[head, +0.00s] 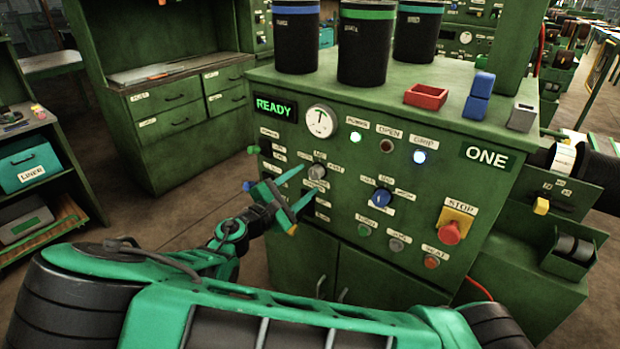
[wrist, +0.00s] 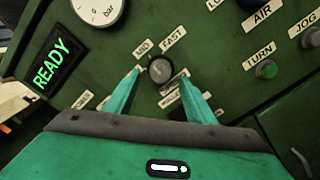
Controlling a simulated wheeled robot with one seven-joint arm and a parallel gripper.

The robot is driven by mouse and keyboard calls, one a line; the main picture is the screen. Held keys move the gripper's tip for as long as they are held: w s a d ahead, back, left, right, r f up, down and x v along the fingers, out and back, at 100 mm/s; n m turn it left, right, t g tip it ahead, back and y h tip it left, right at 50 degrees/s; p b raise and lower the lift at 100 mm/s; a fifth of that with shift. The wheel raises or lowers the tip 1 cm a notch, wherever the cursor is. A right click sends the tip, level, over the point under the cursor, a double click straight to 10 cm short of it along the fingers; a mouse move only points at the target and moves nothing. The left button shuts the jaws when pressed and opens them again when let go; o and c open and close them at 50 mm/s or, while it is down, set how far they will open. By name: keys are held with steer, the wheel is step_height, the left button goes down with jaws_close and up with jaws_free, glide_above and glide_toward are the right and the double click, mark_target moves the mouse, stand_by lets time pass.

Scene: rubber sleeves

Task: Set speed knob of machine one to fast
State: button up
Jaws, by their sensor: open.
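Machine one (head: 487,157) is a green cabinet with a sloped control panel marked ONE. A grey round knob (head: 317,171) sits left of the panel's middle with small labels around it. In the wrist view the knob (wrist: 160,70) has MID at its upper left and FAST at its upper right; a label below is partly hidden and unreadable. I cannot tell which label the knob points to. My gripper (head: 300,187) is open at the panel. In the wrist view its green fingers (wrist: 159,80) stand either side of the knob, with gaps; whether the tips reach its depth is unclear.
A lit READY display (head: 273,107) and a dial gauge (head: 321,121) are above the knob. A blue knob (head: 380,198) and a red STOP button (head: 450,232) lie to its right. Buttons, including a green TURN one (wrist: 266,69), are close by.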

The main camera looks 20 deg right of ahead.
mark_target(313, 175)
steer(key=shift+x, duration=1.8)
steer(key=shift+c, duration=0.6)
steer(key=c, duration=0.9)
steer(key=m, duration=0.5)
steer(key=shift+m, duration=0.3)
steer(key=shift+f+m, duration=0.1)
steer(key=shift+m, duration=2)
